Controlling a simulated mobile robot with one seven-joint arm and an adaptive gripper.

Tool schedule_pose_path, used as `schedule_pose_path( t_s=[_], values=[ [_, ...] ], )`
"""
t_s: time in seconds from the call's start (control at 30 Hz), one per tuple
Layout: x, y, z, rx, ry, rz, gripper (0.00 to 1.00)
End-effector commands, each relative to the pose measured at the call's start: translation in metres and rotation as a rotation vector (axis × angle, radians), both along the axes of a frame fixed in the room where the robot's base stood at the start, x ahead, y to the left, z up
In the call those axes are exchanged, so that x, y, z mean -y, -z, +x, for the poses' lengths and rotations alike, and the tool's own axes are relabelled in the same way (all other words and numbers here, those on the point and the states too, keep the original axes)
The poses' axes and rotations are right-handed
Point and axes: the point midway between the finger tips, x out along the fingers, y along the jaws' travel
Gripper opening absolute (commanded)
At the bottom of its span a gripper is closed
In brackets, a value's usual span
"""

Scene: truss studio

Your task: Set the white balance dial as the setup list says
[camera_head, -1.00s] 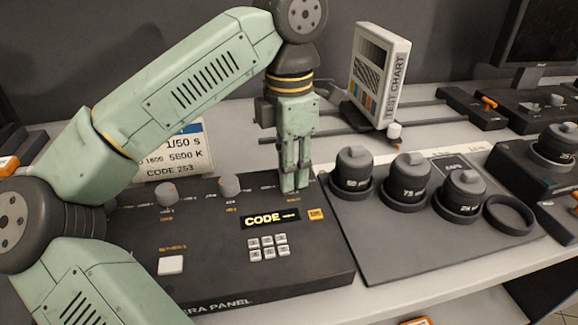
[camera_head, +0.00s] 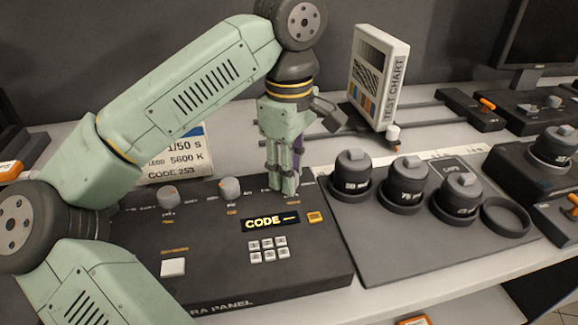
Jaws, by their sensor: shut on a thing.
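My gripper (camera_head: 286,185) points down at the back right of the dark camera panel (camera_head: 215,270). It is shut on a dial there that its fingers hide almost wholly, so I cannot read its setting or be sure of its label. Two other grey dials stand to its left, one at the middle (camera_head: 230,188) and one farther left (camera_head: 169,196). The setup list (camera_head: 185,155) stands behind the panel, partly covered by my arm. It shows 1/50 s, 5600 K and CODE 253.
The panel also bears a CODE display (camera_head: 270,221), a keypad (camera_head: 268,249), an orange button (camera_head: 315,217) and a white button (camera_head: 173,267). Right of it, a mat (camera_head: 420,245) holds several lenses. A test chart (camera_head: 378,75) stands on rails behind.

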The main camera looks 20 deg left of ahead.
Motion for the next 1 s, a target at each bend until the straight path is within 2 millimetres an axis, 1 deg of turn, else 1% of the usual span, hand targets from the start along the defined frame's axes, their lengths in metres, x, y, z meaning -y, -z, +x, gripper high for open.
schedule_pose_path(
  t_s=[0.2, 0.5, 0.7, 1.0],
  values=[
    [0.0002, -0.0004, -0.0003, -0.001, 0.19, 0.0, 0.0],
    [0.0, 0.0, -0.0005, -0.001, 0.379, 0.001, 0.0],
    [0.0, 0.0003, -0.0005, -0.001, 0.446, 0.001, 0.0],
    [-0.0001, 0.0004, -0.0006, -0.003, 0.475, 0.0, 0.0]
  ],
)
